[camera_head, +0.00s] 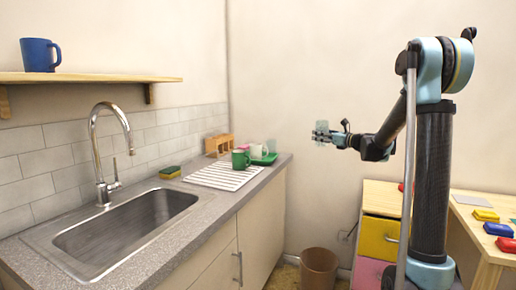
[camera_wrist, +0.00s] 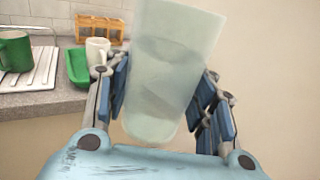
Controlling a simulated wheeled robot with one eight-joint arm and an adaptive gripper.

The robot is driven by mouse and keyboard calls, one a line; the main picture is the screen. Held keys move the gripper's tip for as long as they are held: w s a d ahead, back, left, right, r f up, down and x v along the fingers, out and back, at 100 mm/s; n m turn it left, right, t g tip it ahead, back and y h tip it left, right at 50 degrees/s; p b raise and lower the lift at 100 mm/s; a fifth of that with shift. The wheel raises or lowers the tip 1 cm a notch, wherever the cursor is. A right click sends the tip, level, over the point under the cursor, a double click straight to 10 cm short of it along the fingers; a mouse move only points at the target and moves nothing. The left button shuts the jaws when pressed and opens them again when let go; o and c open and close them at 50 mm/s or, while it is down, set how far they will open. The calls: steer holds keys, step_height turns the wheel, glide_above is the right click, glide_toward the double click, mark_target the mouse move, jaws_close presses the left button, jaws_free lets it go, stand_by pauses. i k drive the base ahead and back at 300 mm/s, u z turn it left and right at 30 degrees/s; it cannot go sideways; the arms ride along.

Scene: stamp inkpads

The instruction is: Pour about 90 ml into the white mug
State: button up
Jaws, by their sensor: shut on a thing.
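My gripper (camera_wrist: 160,95) is shut on a translucent, pale greenish container (camera_wrist: 172,60), which looks slightly tilted in the wrist view. In the head view my gripper (camera_head: 329,136) holds the container (camera_head: 321,130) in the air, to the right of the counter and above its height. The white mug (camera_head: 262,151) stands at the counter's right end, by a green tray. In the wrist view the white mug (camera_wrist: 98,50) is at the upper left, partly hidden by a finger. I cannot tell how much liquid the container holds.
A green mug (camera_head: 241,160) stands on the white drying rack (camera_head: 218,177), left of the white mug. The green tray (camera_head: 268,159) and a wooden rack (camera_head: 217,144) are close by. A sink (camera_head: 130,235) is further left. A bin (camera_head: 318,268) stands on the floor.

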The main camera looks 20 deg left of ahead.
mark_target(256, 148)
steer(key=u, duration=0.05)
steer(key=k, duration=1.3)
steer(key=u, duration=0.4)
steer(key=i, duration=1.4)
